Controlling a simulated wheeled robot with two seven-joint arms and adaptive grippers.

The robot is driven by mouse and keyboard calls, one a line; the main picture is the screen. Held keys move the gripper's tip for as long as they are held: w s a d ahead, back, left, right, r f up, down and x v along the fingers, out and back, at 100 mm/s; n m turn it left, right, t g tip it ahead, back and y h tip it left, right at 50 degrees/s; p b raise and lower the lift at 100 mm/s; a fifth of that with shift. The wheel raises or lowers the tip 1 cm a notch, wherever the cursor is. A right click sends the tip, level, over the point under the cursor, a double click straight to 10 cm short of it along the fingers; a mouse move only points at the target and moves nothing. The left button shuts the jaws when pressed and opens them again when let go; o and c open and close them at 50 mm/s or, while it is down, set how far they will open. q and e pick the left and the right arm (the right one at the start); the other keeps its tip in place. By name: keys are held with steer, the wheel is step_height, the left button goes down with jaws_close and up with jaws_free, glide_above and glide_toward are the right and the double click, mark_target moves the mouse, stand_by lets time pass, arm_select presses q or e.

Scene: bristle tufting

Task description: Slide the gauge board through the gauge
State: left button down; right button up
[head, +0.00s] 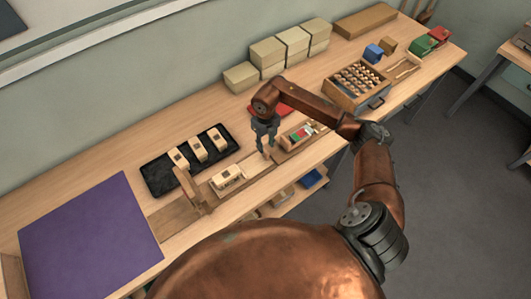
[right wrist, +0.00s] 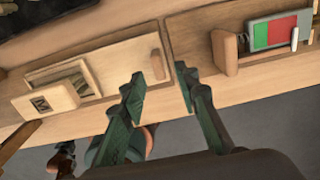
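The gauge board (head: 241,176) is a flat wooden board on the bench, with a cream block (head: 227,178) on its left part. In the right wrist view the board (right wrist: 122,66) shows a short upright peg (right wrist: 157,64) near its right end, and the block (right wrist: 45,101) at its left. The gauge (head: 187,187) seems to be the upright wooden piece just left of the board, over a wooden strip. My right gripper (head: 266,148) points down at the board's right end. Its fingers (right wrist: 161,90) are apart and empty, close to the peg. My left gripper is out of view.
A black tray (head: 160,181) with several cream blocks lies behind the board. A purple mat (head: 85,238) covers the left of the bench. A small wooden tray (head: 287,143) with a green and red piece (right wrist: 280,31) stands right of my gripper.

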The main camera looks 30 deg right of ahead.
mark_target(266, 151)
step_height(266, 151, down, 6)
steer(key=shift+a+f, duration=0.15)
steer(key=shift+f, duration=0.1)
steer(key=shift+c, duration=0.6)
jaws_close()
